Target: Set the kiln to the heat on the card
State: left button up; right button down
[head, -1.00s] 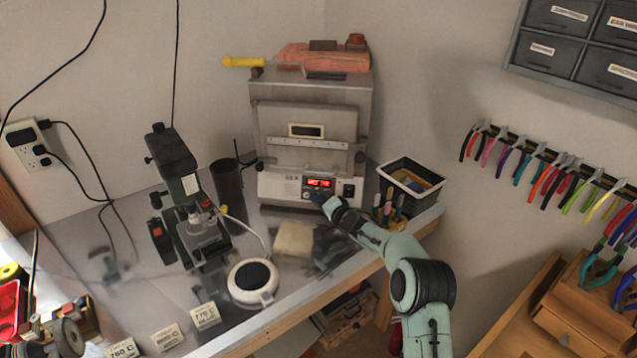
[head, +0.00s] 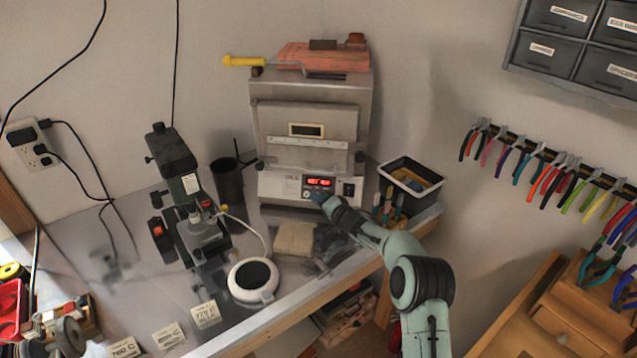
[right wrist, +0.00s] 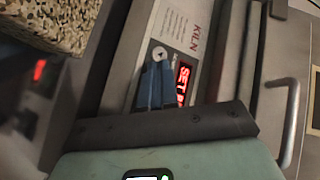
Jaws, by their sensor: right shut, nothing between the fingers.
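The kiln (head: 307,115) stands at the back of the metal bench with its door shut. Its red display (head: 319,182) is lit, and in the right wrist view the display (right wrist: 183,82) reads "SET", with the rest cut off behind my gripper. My right gripper (head: 318,198) is shut and empty, its tips at the panel just below the display. In the right wrist view its blue fingers (right wrist: 156,82) point at a round button with an arrow (right wrist: 160,54); contact is unclear. Small cards stand at the front left: one seems to read 770 °C (head: 206,315), another (head: 169,337) is unclear, and one seems to read 760 °C (head: 124,348).
A black bin (head: 411,184) stands right of the kiln. A microscope-like device (head: 190,205), a dark cup (head: 227,180), a white round pot (head: 253,280) and a pale block (head: 295,239) stand on the bench. Pliers (head: 545,170) hang on the right wall.

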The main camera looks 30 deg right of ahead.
pick_arm(q)
jog(key=shift+s+f, duration=0.2)
pick_arm(e)
jog(key=shift+s+a+r, duration=0.25)
jog(key=shift+s+a, duration=0.05)
jog(key=shift+s, duration=0.15)
jog(key=shift+s+a+b, duration=0.25)
jog(key=shift+b, duration=0.3)
jog(key=s+a+b, duration=0.1)
jog(key=s+a+r+b, duration=0.1)
jog(key=shift+s+r, duration=0.3)
jog(key=shift+s, duration=0.05)
jog(key=shift+s+a+r+b, duration=0.3)
jog(key=shift+s+a+r, duration=0.1)
jog(key=shift+s+a, duration=0.15)
pick_arm(q)
jog(key=s+f, duration=0.1)
jog(key=f, duration=0.1)
jog(key=s+f, duration=0.1)
jog(key=f, duration=0.1)
jog(key=shift+s+f, duration=0.1)
jog(key=shift+s, duration=0.1)
pick_arm(e)
jog(key=shift+w, duration=0.1)
jog(key=shift+d, duration=0.1)
